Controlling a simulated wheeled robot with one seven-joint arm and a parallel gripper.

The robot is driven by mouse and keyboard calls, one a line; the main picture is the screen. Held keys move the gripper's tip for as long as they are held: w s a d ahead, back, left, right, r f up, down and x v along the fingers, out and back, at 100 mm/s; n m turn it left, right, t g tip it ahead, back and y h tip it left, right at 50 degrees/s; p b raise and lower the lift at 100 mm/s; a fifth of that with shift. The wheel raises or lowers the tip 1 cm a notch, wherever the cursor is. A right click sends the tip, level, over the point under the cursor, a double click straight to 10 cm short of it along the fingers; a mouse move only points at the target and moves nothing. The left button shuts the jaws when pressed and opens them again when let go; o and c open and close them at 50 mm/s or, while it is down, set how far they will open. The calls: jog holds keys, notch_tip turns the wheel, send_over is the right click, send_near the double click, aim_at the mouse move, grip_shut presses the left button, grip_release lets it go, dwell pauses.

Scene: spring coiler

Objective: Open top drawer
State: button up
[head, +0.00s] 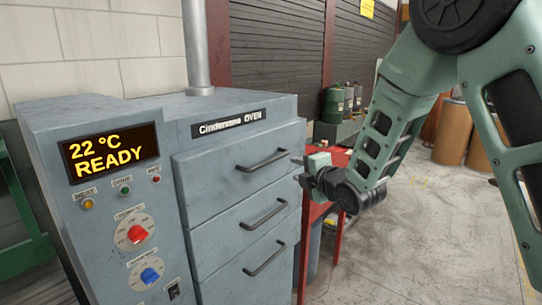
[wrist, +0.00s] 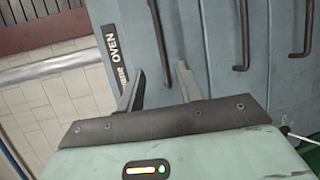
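The top drawer (head: 225,171) of the grey-blue oven is shut, flush with the front. Its dark bar handle (head: 263,161) also shows in the wrist view (wrist: 157,35). My gripper (head: 299,169) is just right of that handle in the head view. In the wrist view my gripper (wrist: 160,70) is open, with its two fingers spread and nothing held. The handle's near end appears between the fingertips there. I cannot tell whether the fingers are around the handle or still short of it; no contact is visible.
Two lower drawers with bar handles (head: 264,214) (head: 264,259) are shut below. The oven's control panel (head: 125,210) has a lit display (head: 110,152) reading 22 °C READY. A red stand (head: 337,160) is behind my gripper. The concrete floor (head: 420,235) at right is clear.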

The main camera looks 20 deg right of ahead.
aim_at(273, 161)
jog(key=p+x, duration=0.6)
jog(key=x, duration=1)
jog(key=shift+p, duration=0.3)
grip_shut()
